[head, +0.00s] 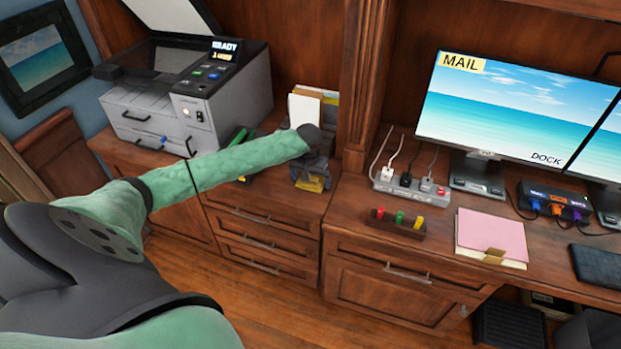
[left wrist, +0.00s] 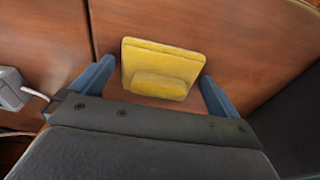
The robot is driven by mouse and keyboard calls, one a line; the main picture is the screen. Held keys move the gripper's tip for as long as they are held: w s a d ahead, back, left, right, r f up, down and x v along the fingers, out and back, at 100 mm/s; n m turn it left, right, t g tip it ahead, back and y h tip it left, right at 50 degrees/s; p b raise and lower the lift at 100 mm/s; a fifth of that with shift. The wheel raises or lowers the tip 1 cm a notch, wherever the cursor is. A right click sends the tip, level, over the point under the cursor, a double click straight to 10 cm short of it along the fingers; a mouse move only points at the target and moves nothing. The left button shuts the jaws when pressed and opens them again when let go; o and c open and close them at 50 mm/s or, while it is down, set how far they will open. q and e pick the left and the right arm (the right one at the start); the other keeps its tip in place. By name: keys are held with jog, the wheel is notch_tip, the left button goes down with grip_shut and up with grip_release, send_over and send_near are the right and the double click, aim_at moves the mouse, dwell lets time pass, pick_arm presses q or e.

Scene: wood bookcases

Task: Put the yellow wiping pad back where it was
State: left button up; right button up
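The yellow wiping pad (head: 314,184) shows partly below my left gripper (head: 312,168), close to the cabinet's front top edge. In the left wrist view the yellow pad (left wrist: 163,68) lies between the two blue fingers of my left gripper (left wrist: 155,85), against brown wood. The fingers are spread, and some space shows between them and the pad, so the gripper looks open. Whether the pad rests on the wood cannot be told. My left arm hides part of the cabinet top. My right gripper is not in view.
A printer (head: 190,100) stands behind my left arm. A paper holder (head: 318,105) stands just behind the gripper. To the right are a power strip (head: 410,184), a rack with coloured pieces (head: 397,224), a pink notepad (head: 490,236) and a monitor (head: 515,105). Bare desk lies between the pad and the rack.

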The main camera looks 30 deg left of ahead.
aim_at(309, 183)
pick_arm(q)
jog(key=shift+r, duration=0.25)
notch_tip(309, 183, up, 12)
jog(key=s+b, duration=0.1)
jog(key=b, duration=0.1)
jog(key=shift+s+d+f+b, duration=0.15)
jog(key=shift+d+b, duration=0.05)
jog(key=shift+b, duration=0.15)
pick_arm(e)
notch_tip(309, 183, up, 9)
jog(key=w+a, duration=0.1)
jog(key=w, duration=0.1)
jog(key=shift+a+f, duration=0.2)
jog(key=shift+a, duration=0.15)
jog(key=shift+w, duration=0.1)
